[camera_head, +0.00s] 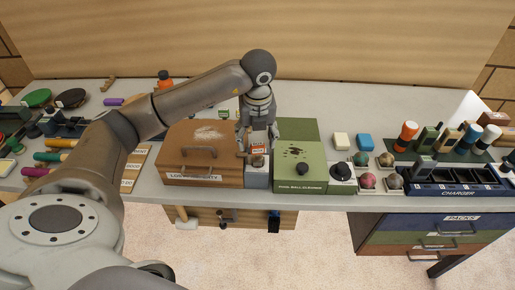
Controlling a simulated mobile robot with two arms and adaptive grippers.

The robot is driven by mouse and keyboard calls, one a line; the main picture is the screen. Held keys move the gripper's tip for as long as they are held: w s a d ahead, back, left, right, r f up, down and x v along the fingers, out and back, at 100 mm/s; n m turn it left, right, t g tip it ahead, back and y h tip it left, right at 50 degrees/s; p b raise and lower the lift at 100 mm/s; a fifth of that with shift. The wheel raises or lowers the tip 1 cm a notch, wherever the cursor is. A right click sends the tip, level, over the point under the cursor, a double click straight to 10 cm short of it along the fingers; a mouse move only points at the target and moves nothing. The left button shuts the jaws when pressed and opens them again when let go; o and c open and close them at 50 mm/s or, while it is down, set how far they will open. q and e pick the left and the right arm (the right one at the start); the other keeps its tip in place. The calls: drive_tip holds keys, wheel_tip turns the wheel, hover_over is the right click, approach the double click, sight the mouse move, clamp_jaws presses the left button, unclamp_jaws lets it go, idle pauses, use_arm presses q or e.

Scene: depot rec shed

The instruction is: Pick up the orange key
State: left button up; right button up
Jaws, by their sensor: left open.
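My left gripper (257,143) points down over a small grey box (257,178), between the brown lost-property box and the green box. Its fingers are open and spread around a small orange item (258,151) at the top of the grey box. This may be the orange key or its tag, but it is too small to tell. I cannot tell whether the fingers touch it. My right gripper is not in view.
The brown lost-property box (203,160) stands close on the left, the green ball-cleaner box (299,178) close on the right. A charger rack (458,190) and balls stand further right. Tools (62,143) lie at the left. The bench's front edge (375,202) is near.

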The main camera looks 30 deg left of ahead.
sight(258, 144)
use_arm(q)
drive_tip(key=f+p, duration=0.1)
drive_tip(key=f, duration=0.2)
drive_tip(key=shift+w+f+p, duration=0.25)
drive_tip(key=shift+w+p, duration=0.15)
drive_tip(key=shift+w+a+f, duration=0.1)
drive_tip(key=shift+a+f, duration=0.05)
drive_tip(key=shift+f, duration=0.3)
drive_tip(key=c, duration=1.1)
drive_tip(key=shift+r, duration=0.1)
